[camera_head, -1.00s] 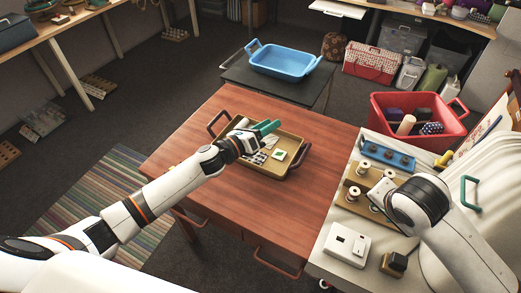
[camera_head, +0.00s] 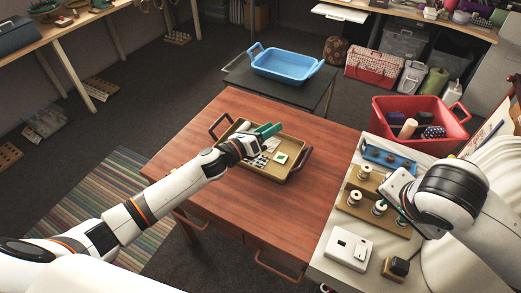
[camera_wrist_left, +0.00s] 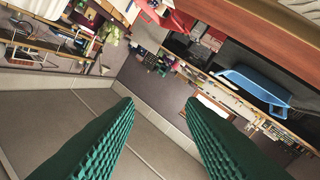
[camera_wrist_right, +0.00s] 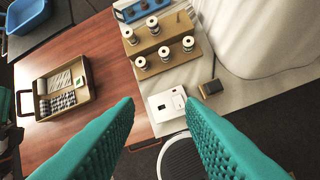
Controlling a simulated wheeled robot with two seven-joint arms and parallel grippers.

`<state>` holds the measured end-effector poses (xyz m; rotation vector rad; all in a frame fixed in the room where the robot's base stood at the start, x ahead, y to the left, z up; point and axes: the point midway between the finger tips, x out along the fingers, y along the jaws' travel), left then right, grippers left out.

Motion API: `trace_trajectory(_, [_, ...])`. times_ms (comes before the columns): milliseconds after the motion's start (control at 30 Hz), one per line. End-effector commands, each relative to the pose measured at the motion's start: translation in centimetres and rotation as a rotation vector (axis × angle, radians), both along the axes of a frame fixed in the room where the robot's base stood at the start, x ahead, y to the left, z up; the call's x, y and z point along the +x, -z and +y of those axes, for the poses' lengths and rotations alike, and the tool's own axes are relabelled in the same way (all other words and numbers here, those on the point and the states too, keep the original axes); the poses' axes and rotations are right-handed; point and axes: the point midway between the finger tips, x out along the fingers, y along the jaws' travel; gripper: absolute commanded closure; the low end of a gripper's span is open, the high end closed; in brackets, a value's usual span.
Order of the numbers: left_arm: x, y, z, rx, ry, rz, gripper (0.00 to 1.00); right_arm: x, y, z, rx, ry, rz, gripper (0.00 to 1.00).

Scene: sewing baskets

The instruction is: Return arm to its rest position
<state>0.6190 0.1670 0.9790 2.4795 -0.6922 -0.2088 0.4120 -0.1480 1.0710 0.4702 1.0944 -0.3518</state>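My left gripper (camera_head: 266,131) has green ridged fingers and hangs over the tan tray (camera_head: 291,143) on the brown table. In the left wrist view its fingers (camera_wrist_left: 160,118) are spread apart with nothing between them. My right arm comes in from the right over the white side table. In the right wrist view the right gripper (camera_wrist_right: 163,118) is spread wide and empty, above the side table's edge. In the head view its fingers are mostly hidden behind my own wrist.
The wooden spool rack (camera_head: 373,200), blue holder (camera_head: 389,158), white box (camera_head: 349,249) and small dark block (camera_head: 397,267) stand on the side table near my right arm. A red basket (camera_head: 418,112) stands behind. A blue tray (camera_head: 284,65) is farther back. The brown table's front (camera_head: 262,211) is clear.

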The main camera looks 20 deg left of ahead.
Motion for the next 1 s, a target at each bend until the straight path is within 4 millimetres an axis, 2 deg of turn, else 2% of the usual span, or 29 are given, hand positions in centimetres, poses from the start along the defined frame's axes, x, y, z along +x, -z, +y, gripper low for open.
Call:
trace_trajectory(267, [-0.1, 0.1, -0.1, -0.016, -0.008, 0.011, 0.64, -0.1, 0.2, 0.2, 0.003, -0.01, 0.003, 0.64])
trace_trajectory(367, [-0.8, 0.5, -0.3, -0.098, -0.05, 0.074, 0.64, -0.5, 1.0, 0.9, 0.02, -0.063, 0.013, 0.64])
trace_trajectory(467, [-2.3, 1.4, -0.5, -0.275, -0.148, 0.206, 0.64, -1.3, 2.5, 2.4, 0.053, -0.168, 0.021, 0.64])
trace_trajectory(600, [-5.9, 3.4, 0.0, -0.62, -0.355, 0.46, 0.64, -2.7, 4.8, 4.1, 0.104, -0.33, 0.009, 0.64])
trace_trajectory(700, [-9.2, 5.0, 0.8, -0.867, -0.523, 0.638, 0.64, -3.6, 6.5, 4.4, 0.119, -0.418, -0.013, 0.64])
trace_trajectory(833, [-14.5, 7.0, 1.8, -1.175, -0.767, 0.851, 0.64, -5.1, 9.0, 3.7, 0.102, -0.499, -0.031, 0.64])
trace_trajectory(1000, [-21.8, 8.7, 3.0, -1.502, -1.09, 1.049, 0.64, -7.5, 12.2, 1.2, 0.023, -0.567, -0.024, 0.64])
